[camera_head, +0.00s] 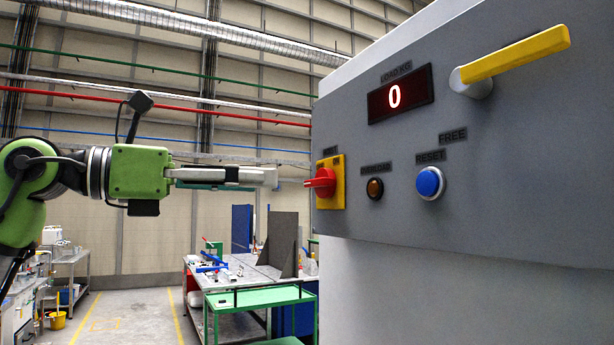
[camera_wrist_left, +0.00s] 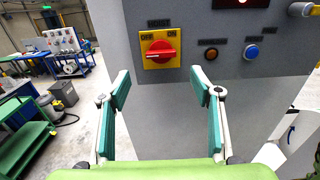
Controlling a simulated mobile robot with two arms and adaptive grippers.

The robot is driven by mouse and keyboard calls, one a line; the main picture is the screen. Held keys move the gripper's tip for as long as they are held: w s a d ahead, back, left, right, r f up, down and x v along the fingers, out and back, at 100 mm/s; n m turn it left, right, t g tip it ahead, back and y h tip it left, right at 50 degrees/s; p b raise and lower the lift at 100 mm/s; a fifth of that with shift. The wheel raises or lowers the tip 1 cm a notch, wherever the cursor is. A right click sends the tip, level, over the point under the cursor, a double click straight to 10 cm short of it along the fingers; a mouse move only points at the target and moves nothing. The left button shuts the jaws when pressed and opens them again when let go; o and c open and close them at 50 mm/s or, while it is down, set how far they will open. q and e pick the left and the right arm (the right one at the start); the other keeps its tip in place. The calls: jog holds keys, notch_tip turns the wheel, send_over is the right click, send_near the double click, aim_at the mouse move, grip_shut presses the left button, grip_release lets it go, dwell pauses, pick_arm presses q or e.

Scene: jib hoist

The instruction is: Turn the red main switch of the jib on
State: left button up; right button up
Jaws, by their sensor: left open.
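The red main switch (camera_head: 322,182) is a knob on a yellow plate at the left end of the grey panel. In the left wrist view the red knob (camera_wrist_left: 160,52) is upper centre, with OFF at the plate's upper left and ON at its upper right. Its grip bar lies about level, with a pale mark towards the left. My left gripper (camera_head: 276,178) points at the switch from the left, at about its height, and looks apart from it. In the left wrist view its fingers (camera_wrist_left: 160,84) are spread and empty, below the knob. My right gripper is not in view.
The grey panel (camera_head: 480,200) also carries a lit display (camera_head: 400,94) reading 0, an amber lamp (camera_head: 375,188), a blue RESET button (camera_head: 430,183) and a protruding yellow lever (camera_head: 515,55). A workbench (camera_head: 240,272) and green table stand behind, lower down.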

aim_at(312, 183)
pick_arm(q)
jog(key=p+x, duration=0.3)
jog(key=x, duration=0.6)
jog(key=shift+w+d, duration=0.15)
jog(key=shift+d, duration=0.25)
jog(key=c, duration=1.1)
